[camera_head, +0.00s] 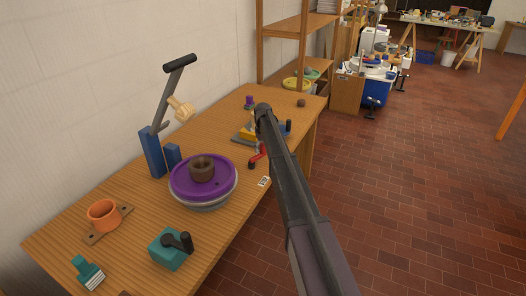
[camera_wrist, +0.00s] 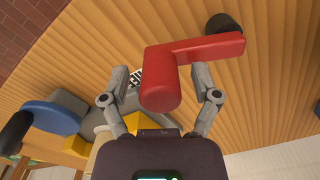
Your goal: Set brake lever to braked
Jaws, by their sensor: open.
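The red lever (camera_wrist: 205,52), which I take for the brake lever, fills the upper middle of the wrist view. It has a thick rounded red end (camera_wrist: 160,82) and an arm running right to a dark knob (camera_wrist: 224,24). My gripper (camera_wrist: 162,78) is open, with one finger on each side of the rounded end in the picture; I cannot tell whether either touches it. A black-and-white label (camera_wrist: 136,78) is partly hidden behind the left finger and lever. In the head view the red lever (camera_head: 257,152) lies beside my dark arm, which hides the gripper.
A grey and yellow fixture (camera_wrist: 90,112) with a blue part (camera_wrist: 52,115) is close at the left in the wrist view. On the wooden table (camera_head: 130,225) stand a purple wheel (camera_head: 184,184), a teal block (camera_head: 165,252), an orange ring (camera_head: 103,216) and a tall grey lever (camera_head: 168,95).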

